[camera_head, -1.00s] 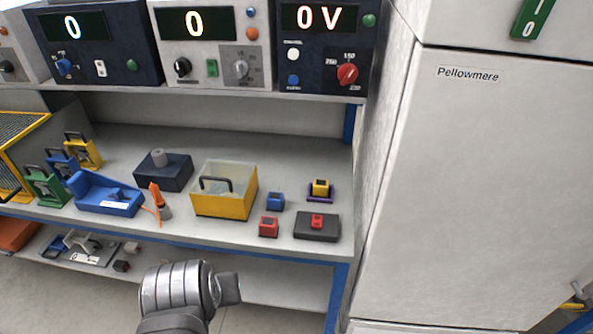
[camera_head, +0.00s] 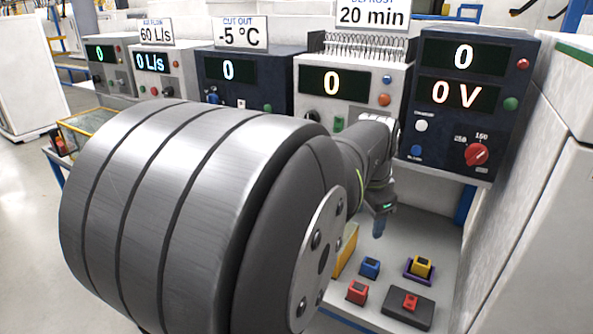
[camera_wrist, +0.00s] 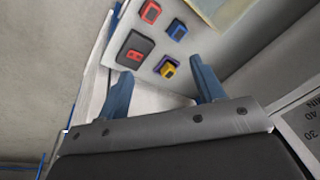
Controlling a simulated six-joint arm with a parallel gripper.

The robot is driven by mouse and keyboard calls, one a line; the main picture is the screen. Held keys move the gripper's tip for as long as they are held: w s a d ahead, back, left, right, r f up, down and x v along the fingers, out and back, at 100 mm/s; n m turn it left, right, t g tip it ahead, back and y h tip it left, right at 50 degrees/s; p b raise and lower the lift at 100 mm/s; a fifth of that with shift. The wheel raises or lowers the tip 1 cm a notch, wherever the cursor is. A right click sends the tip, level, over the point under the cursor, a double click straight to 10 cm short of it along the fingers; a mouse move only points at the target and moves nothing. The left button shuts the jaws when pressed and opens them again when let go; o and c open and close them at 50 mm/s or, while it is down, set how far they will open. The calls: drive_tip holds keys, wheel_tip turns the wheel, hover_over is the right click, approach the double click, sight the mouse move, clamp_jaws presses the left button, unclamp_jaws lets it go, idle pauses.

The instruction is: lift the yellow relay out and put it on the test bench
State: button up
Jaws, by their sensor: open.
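The yellow relay (camera_head: 421,267), with a dark top, sits in a purple holder (camera_head: 407,273) on the bench. It also shows in the wrist view (camera_wrist: 166,71), beyond and between the fingertips. My gripper (camera_head: 379,226) is above the bench, to the left of the yellow relay and higher than it. In the wrist view my gripper (camera_wrist: 160,68) has its two blue fingers wide apart with nothing between them. My arm hides much of the bench in the head view. I cannot tell which surface is the test bench.
A blue relay (camera_head: 370,267) and a red relay (camera_head: 357,292) stand to the left of the yellow one. A dark block (camera_head: 408,311) with a red piece on top lies in front. Instrument panels (camera_head: 462,105) stand above, and a white cabinet wall (camera_head: 520,190) rises on the right.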

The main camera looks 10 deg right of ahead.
drive_tip(key=w+d+f+m+g, duration=0.1)
drive_tip(key=w+d+f+m, duration=0.1)
drive_tip(key=d, duration=0.4)
drive_tip(key=w+d+f+m, duration=0.1)
drive_tip(key=w+d+m, duration=0.2)
drive_tip(key=d, duration=0.3)
drive_tip(key=m+g+y, duration=0.1)
drive_tip(key=m+y, duration=0.1)
drive_tip(key=m, duration=0.3)
approach(423, 261)
wheel_tip(423, 261, down, 11)
drive_tip(key=shift+a+r, duration=0.15)
drive_tip(key=c, duration=1.1)
wheel_tip(423, 261, up, 9)
drive_tip(key=s+a+r, duration=0.1)
drive_tip(key=a+r, duration=0.1)
drive_tip(key=a, duration=0.4)
drive_tip(key=w+a+f, duration=0.1)
drive_tip(key=w+f, duration=0.1)
drive_tip(key=w, duration=0.1)
drive_tip(key=w+a+f, duration=0.1)
drive_tip(key=w+f, duration=0.1)
drive_tip(key=w, duration=0.2)
drive_tip(key=w+a+f, duration=0.2)
drive_tip(key=w+f, duration=0.1)
drive_tip(key=shift+w+a+f, duration=0.1)
drive_tip(key=shift+w, duration=0.2)
drive_tip(key=shift+f, duration=1.95)
